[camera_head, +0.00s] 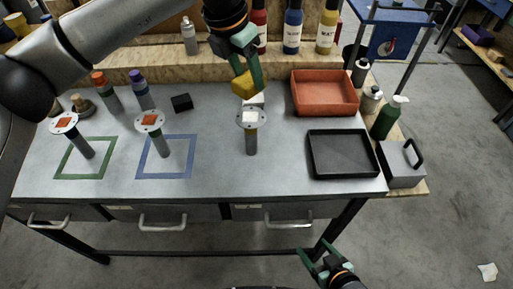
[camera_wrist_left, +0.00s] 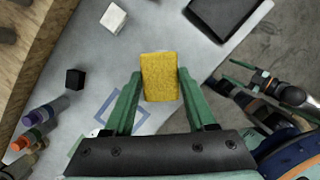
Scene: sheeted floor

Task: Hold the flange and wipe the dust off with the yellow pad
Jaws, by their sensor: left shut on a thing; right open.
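My left gripper (camera_head: 246,78) is shut on the yellow pad (camera_head: 243,86), which it holds in the air above the table. In the left wrist view the pad (camera_wrist_left: 160,77) sits between the green fingers. Just below it in the head view, a round grey flange (camera_head: 239,120) with a white patch on top stands upright on its stem. Pad and flange look apart. Two similar flanges with orange patches stand at the left, one by the green outline (camera_head: 61,124), one by the blue outline (camera_head: 146,122). My right gripper (camera_head: 318,259) is open and empty, in front of the table.
A white block (camera_head: 257,100) lies behind the middle flange. A red bin (camera_head: 325,72) and a black tray (camera_head: 342,176) are at the right. A black cube (camera_head: 181,103) and bottles (camera_head: 140,90) stand at the back left. The front middle of the table is clear.

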